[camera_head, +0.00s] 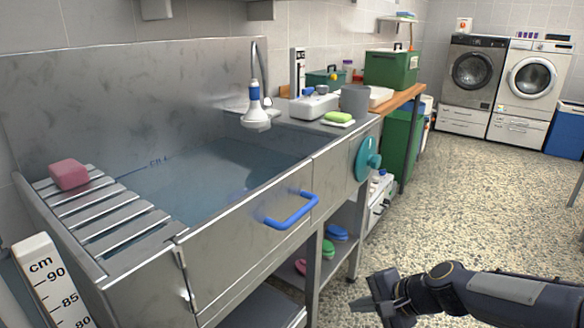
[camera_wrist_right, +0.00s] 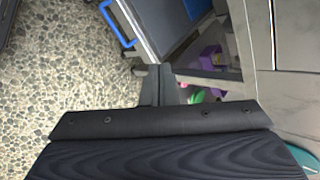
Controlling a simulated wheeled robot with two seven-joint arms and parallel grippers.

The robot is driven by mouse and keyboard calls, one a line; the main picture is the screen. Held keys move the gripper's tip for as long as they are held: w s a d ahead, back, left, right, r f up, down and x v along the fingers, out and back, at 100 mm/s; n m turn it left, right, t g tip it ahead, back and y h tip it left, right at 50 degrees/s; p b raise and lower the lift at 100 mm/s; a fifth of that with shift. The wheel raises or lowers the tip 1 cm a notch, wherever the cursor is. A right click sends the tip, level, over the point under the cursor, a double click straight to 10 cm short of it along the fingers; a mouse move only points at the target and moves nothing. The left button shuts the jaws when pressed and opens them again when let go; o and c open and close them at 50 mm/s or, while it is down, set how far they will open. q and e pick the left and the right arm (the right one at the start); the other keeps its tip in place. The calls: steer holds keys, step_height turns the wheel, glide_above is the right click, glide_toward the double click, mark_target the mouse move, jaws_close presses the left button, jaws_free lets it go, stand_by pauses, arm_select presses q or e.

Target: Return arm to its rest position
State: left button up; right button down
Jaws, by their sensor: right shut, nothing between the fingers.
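My right gripper (camera_head: 372,300) shows at the lower right of the head view, in front of the steel wash tub (camera_head: 262,243) and above the speckled floor. Its arm comes in from the right edge. It is shut and empty; in the right wrist view its closed fingers (camera_wrist_right: 158,84) point toward the tub's lower front. It touches nothing that I can see. My left gripper is not in view.
The tub holds water and has a blue handle (camera_head: 292,211). A pink block (camera_head: 69,174) lies on its slatted rack (camera_head: 108,212). A ruler board (camera_head: 52,280) stands at lower left. Washing machines (camera_head: 530,90) stand at the back right. Open floor (camera_head: 480,190) lies to the right.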

steer(key=s+d+r+n+h, duration=0.25)
steer(key=s+n, duration=0.25)
steer(key=s, duration=0.7)
steer(key=s+d+r+n+h, duration=0.1)
steer(key=s+d+n, duration=0.35)
steer(key=s, duration=0.65)
step_height(320, 180, up, 30)
steer(key=p, duration=3)
steer(key=shift+w+a+f, duration=0.15)
steer(key=shift+a, duration=0.3)
steer(key=shift+n, duration=0.25)
